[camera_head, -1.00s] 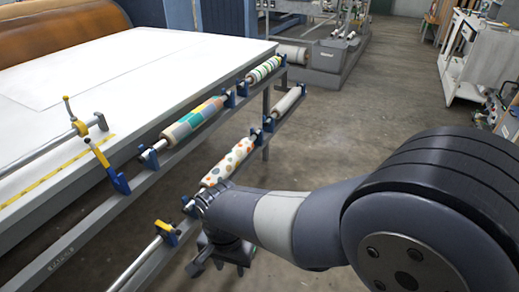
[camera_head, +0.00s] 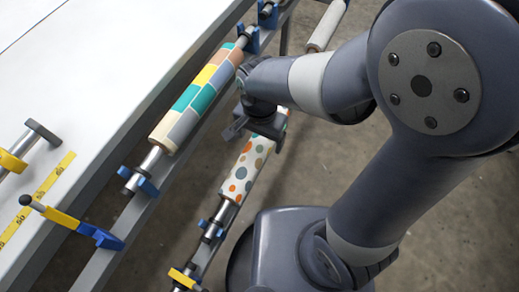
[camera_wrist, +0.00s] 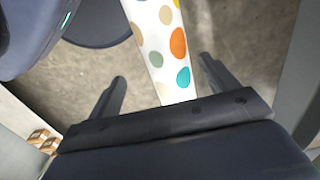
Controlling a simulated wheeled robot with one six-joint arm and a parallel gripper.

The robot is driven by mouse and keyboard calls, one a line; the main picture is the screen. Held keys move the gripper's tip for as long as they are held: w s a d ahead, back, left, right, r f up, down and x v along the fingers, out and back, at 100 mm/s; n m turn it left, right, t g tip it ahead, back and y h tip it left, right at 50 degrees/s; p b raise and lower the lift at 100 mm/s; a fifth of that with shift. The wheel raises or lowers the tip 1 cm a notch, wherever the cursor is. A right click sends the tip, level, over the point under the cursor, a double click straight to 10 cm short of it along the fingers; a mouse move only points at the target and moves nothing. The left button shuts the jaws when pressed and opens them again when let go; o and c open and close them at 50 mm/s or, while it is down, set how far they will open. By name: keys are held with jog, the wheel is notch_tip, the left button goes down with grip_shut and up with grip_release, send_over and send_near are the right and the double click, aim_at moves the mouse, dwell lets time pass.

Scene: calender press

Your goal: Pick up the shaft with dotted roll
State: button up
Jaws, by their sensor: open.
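The shaft with the dotted roll (camera_head: 244,175) rests on the lower rail in the head view, white with orange, grey and teal dots. Its bare near end sits at a blue holder (camera_head: 208,226). My gripper (camera_head: 258,132) is over the upper part of this roll and hides some of it. In the wrist view the dotted roll (camera_wrist: 160,45) runs between the two spread fingers of my gripper (camera_wrist: 162,69). The gripper is open and holds nothing. I cannot tell its height above the roll.
A shaft with a colour-block roll (camera_head: 196,98) lies on the upper rail, close left of my gripper. A pale roll (camera_head: 327,26) lies farther along the lower rail. The white table (camera_head: 110,70) fills the left. A yellow and blue lever (camera_head: 72,222) stands at its edge.

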aim_at(256, 146)
jog(key=shift+w+f, duration=0.1)
jog(key=shift+f, duration=0.5)
jog(key=shift+a+f, duration=0.1)
jog(key=shift+f, duration=0.45)
jog(key=f, duration=0.3)
jog(key=f+b, duration=0.1)
jog(key=shift+a+f, duration=0.2)
jog(key=shift+a, duration=0.15)
jog(key=shift+c, duration=0.4)
jog(key=c, duration=1.3)
jog(key=shift+r, duration=0.1)
